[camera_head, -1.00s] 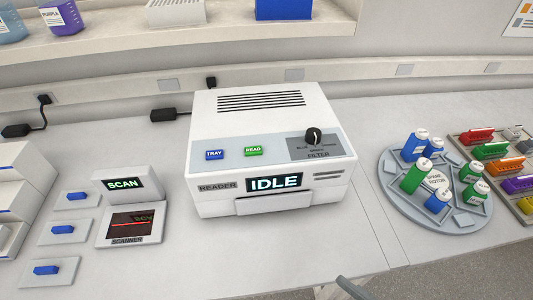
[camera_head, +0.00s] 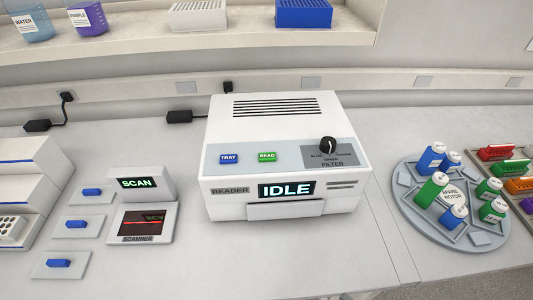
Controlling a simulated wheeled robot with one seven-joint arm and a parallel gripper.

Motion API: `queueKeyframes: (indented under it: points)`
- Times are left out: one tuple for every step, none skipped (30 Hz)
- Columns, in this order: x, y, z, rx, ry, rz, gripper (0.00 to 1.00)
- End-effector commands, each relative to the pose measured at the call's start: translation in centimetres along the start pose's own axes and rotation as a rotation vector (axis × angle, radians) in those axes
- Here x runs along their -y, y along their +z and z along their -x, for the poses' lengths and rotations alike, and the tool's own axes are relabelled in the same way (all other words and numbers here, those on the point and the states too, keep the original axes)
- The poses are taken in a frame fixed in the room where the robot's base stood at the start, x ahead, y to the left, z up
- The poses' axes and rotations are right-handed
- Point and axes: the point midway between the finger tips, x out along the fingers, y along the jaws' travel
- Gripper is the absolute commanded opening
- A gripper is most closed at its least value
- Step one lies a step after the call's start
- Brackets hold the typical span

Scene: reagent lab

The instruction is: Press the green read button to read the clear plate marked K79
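The white reader (camera_head: 285,105) stands at the middle of the bench. Its green READ button (camera_head: 267,156) is on the sloped front panel, right of the blue TRAY button (camera_head: 229,158). A black filter knob (camera_head: 328,146) sits further right on the panel. The display (camera_head: 286,190) says IDLE. The tray front (camera_head: 270,209) below it looks shut. I see no clear plate and no K79 mark; whether a plate is inside the reader cannot be seen. My gripper is not in view.
A scanner (camera_head: 148,222) with a SCAN display stands left of the reader, beside small blue-handled pads (camera_head: 76,225). A round spare rotor (camera_head: 450,208) with blue and green bottles is at right. A shelf (camera_head: 160,50) runs above. Bench in front of the reader is clear.

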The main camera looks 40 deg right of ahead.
Motion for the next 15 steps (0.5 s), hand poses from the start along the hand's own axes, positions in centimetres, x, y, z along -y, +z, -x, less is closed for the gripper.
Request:
queueKeyframes:
  points:
    - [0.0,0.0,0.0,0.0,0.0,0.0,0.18]
    - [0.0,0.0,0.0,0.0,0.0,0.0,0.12]
    - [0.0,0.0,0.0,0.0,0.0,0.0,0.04]
    - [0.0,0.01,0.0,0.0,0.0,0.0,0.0]
    - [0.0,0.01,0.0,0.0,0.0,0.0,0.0]
    - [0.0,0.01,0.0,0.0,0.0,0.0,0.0]
    - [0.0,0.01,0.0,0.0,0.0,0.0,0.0]
    - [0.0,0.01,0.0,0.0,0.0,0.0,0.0]
    - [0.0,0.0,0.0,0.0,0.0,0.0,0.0]
    - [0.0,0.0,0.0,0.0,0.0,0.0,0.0]
    - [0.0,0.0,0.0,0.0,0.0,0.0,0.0]
    - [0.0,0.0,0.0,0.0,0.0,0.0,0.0]
    - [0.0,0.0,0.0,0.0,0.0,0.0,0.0]
    - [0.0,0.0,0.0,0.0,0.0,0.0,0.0]
    - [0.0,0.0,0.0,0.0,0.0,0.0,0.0]
